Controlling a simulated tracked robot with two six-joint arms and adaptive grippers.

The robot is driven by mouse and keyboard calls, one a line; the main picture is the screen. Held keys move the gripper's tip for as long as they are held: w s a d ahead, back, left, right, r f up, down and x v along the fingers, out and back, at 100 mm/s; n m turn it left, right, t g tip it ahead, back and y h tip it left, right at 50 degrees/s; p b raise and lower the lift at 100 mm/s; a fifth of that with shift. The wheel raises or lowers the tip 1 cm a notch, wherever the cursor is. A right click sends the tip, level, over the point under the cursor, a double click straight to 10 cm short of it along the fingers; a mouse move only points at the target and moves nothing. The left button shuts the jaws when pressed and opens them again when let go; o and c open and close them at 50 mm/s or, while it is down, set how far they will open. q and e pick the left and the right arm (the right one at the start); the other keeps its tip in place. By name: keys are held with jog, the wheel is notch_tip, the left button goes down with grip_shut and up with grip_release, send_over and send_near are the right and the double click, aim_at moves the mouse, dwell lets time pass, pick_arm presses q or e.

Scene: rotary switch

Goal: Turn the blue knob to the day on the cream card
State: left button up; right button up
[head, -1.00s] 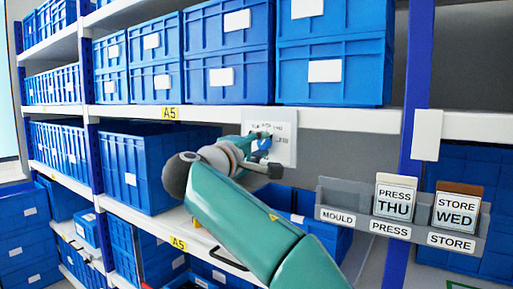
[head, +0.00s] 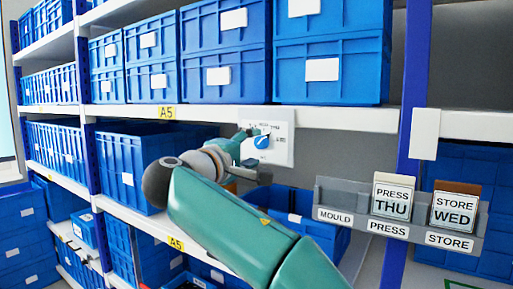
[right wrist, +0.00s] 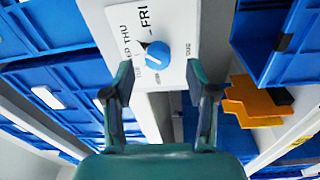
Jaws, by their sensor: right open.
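The blue knob (head: 262,142) sits on a white dial plate (head: 283,126) on the shelf upright area. In the right wrist view, the knob (right wrist: 157,56) lies beyond and between the fingertips, untouched, with FRI and THU lettering on the plate above it. A small dark mark shows at its upper left; where it points is unclear. My right gripper (head: 252,150) is open in front of the plate, its fingers (right wrist: 160,80) apart and empty. The cream-topped card (head: 391,196) reads PRESS THU and stands in the grey rack. My left gripper is not in view.
The grey rack (head: 335,195) also holds a brown-topped STORE WED card (head: 455,208); its MOULD slot looks empty. Blue bins (head: 333,70) fill the shelves above and left. An orange item (right wrist: 255,100) shows right of the gripper in the wrist view.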

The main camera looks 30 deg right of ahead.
jog(key=v, duration=0.9)
jog(key=shift+f, duration=0.1)
